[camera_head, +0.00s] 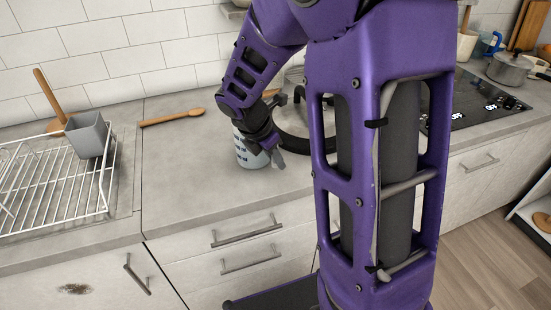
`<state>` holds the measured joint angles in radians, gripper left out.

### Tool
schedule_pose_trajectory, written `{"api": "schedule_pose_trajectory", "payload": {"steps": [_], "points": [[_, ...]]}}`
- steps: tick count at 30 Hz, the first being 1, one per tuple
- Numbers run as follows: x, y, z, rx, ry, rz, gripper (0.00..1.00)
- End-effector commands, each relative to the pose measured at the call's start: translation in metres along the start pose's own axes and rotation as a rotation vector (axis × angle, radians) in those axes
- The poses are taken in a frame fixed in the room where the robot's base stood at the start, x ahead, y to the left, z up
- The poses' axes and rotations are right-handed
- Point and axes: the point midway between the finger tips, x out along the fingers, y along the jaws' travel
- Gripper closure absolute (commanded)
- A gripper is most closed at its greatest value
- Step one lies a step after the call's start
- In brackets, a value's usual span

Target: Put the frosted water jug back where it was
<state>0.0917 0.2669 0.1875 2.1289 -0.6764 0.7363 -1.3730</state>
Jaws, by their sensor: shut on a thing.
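The frosted water jug (249,157) is a pale whitish vessel with bluish-grey marks. It is upright at the counter, left of my column. My gripper (268,146) is at its upper right side and shut on it. The gripper and wrist hide the jug's top and right side. I cannot tell whether its base touches the counter or is slightly above it.
A wire rack (62,211) with a grey cup (87,136) stands at the left. A pan with a glass lid (291,120) is right behind the jug, partly hidden.

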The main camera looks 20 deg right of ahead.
Motion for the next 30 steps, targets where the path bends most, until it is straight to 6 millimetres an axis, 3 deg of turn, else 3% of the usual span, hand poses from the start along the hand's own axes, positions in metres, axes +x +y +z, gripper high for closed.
{"api": "schedule_pose_trajectory", "payload": {"steps": [3,4,8,20,30], "points": [[0.003,0.001,-0.001,0.000,-0.001,0.002,1.00],[0.003,0.000,-0.001,-0.001,0.000,0.000,0.72],[0.003,0.000,-0.001,0.000,0.000,0.000,0.49],[-0.005,0.001,0.001,0.001,-0.001,0.002,0.48],[-0.074,0.001,0.002,0.001,-0.002,0.004,0.48]]}}
